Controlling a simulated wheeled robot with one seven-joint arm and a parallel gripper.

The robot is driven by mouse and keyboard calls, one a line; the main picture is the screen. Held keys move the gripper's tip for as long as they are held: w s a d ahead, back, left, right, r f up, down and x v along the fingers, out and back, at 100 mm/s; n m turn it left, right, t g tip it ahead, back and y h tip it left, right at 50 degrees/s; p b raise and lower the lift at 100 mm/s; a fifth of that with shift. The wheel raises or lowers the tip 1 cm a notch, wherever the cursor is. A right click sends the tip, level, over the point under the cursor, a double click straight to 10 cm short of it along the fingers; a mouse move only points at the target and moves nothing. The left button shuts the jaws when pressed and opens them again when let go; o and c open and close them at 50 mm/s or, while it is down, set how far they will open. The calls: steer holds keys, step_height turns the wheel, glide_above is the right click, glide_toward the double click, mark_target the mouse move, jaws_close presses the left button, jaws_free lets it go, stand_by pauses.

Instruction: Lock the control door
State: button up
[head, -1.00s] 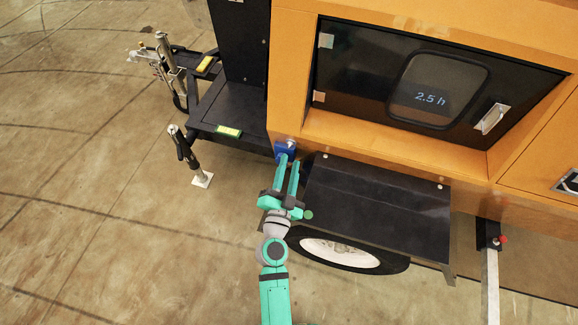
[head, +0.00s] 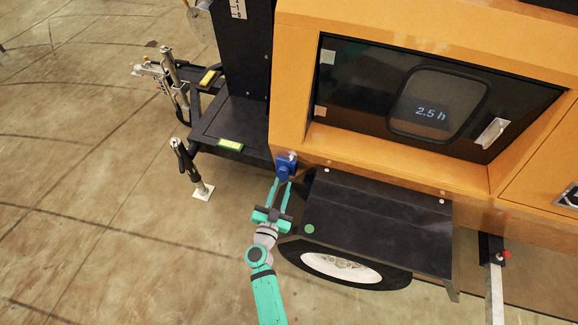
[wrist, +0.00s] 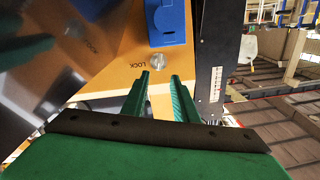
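The control door (head: 350,75) is a dark panel with a small window reading "2.5 h", set in the orange cabinet. It looks closed, with a silver latch handle (head: 492,132) at its right. A blue box-like piece (head: 286,169) is at the cabinet's lower left corner; it also shows in the wrist view (wrist: 167,22). My gripper (head: 280,182) is open and empty, just below the blue piece. In the wrist view its green fingertips (wrist: 160,75) point toward the knob.
A black fender (head: 375,215) over a wheel (head: 340,268) stands close right of my gripper. The black trailer frame (head: 225,125) and hitch jack (head: 190,165) are to the left. A support post (head: 493,285) stands at right. Open floor (head: 90,220) lies left.

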mark_target(290, 161)
steer(key=x, duration=0.9)
steer(key=shift+w+d, duration=0.25)
steer(key=shift+w, duration=0.05)
steer(key=shift+c, duration=0.4)
jaws_close()
